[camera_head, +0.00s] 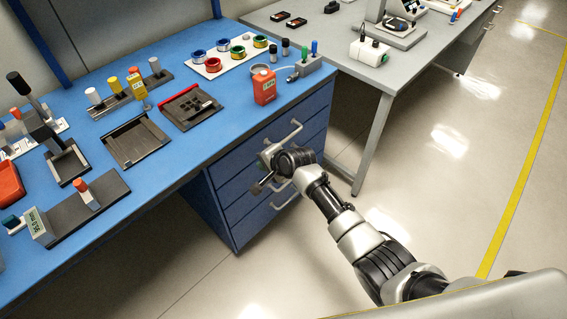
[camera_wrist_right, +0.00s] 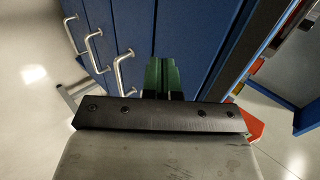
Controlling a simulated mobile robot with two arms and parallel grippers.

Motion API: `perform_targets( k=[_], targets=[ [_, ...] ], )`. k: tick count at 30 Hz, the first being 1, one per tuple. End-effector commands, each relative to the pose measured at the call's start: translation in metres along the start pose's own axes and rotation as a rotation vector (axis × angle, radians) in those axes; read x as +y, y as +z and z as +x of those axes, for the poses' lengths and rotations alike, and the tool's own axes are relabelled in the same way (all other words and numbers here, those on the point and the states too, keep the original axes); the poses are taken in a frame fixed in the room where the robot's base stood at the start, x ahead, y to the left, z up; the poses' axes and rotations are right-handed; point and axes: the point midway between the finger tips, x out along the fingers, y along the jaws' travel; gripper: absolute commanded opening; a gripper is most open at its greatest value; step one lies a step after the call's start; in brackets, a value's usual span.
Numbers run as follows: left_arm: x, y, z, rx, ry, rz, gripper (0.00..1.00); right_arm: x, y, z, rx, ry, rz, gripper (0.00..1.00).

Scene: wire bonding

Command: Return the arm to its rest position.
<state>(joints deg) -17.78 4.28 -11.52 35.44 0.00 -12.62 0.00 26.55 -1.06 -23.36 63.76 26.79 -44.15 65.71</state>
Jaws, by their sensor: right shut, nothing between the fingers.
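My right arm (camera_head: 362,240) reaches in from the lower right of the head view. Its gripper (camera_head: 262,187) is in front of the blue drawer cabinet, below the bench's front edge. In the right wrist view the green fingertips (camera_wrist_right: 161,75) are together with nothing between them. Drawer fronts and handles show beyond them; I cannot tell the exact gap between gripper and handles. My left gripper is not in view.
Drawer handles (camera_head: 284,135) stick out near my right gripper. Open floor (camera_head: 440,150) lies to the right.

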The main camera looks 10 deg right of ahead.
Motion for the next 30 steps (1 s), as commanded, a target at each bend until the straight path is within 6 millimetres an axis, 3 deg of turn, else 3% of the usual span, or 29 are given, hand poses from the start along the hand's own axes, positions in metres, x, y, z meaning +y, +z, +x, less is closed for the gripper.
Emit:
perform_targets(
  k=[12,23,26,29,30],
  targets=[
    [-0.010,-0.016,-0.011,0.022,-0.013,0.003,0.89,0.001,0.000,-0.063,-0.001,0.001,0.001,0.00],
    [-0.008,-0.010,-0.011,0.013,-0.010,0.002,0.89,0.003,0.000,-0.074,-0.001,0.005,0.000,0.00],
    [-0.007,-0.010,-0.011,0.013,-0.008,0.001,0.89,0.019,0.000,-0.068,0.006,0.027,-0.015,0.00],
    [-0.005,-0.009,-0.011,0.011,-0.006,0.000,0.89,0.064,-0.001,-0.053,0.024,0.082,-0.067,0.00],
    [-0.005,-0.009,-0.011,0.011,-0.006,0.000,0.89,0.089,-0.001,-0.047,0.031,0.114,-0.099,0.00]
  ],
)
